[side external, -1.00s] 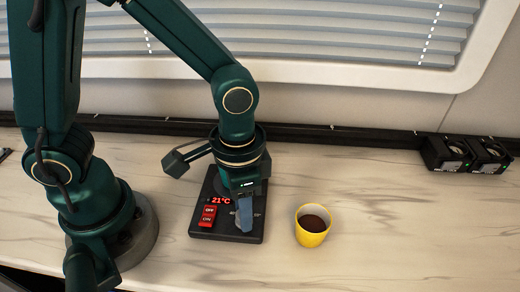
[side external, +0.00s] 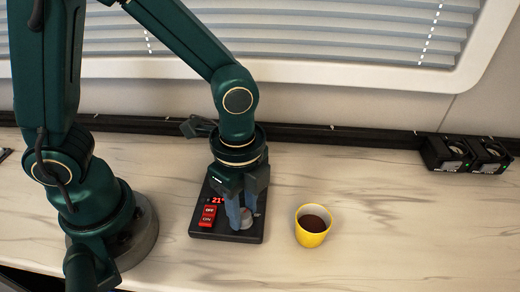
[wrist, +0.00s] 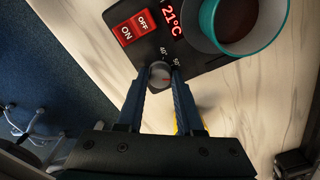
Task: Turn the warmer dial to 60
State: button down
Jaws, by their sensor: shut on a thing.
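The black warmer (side external: 226,236) lies flat on the counter. Its small silver dial (wrist: 160,74) is near the front edge, with a red pointer mark and printed labels that look like 40° and 50°. It also shows in the side view (side external: 246,217). My gripper (wrist: 161,76) points down and is shut on the dial, one finger on each side. The warmer's red display (wrist: 172,22) reads 21°C. Beside it is a red OFF/ON switch (wrist: 136,27). A teal cup (wrist: 276,42) with dark liquid stands on the warmer; my gripper hides it in the side view.
A yellow cup (side external: 311,239) of dark liquid stands right of the warmer, close to it. Two black socket-like boxes (side external: 465,155) sit at the back right. The counter right of the yellow cup is clear. A window with blinds is behind.

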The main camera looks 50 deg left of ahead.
aim_at(244, 214)
jog(key=shift+d+m, duration=0.1)
jog(key=shift+m, duration=2.2)
jog(key=c, duration=0.5)
grip_release()
jog(key=shift+c, duration=0.2)
jog(key=shift+r, duration=2.55)
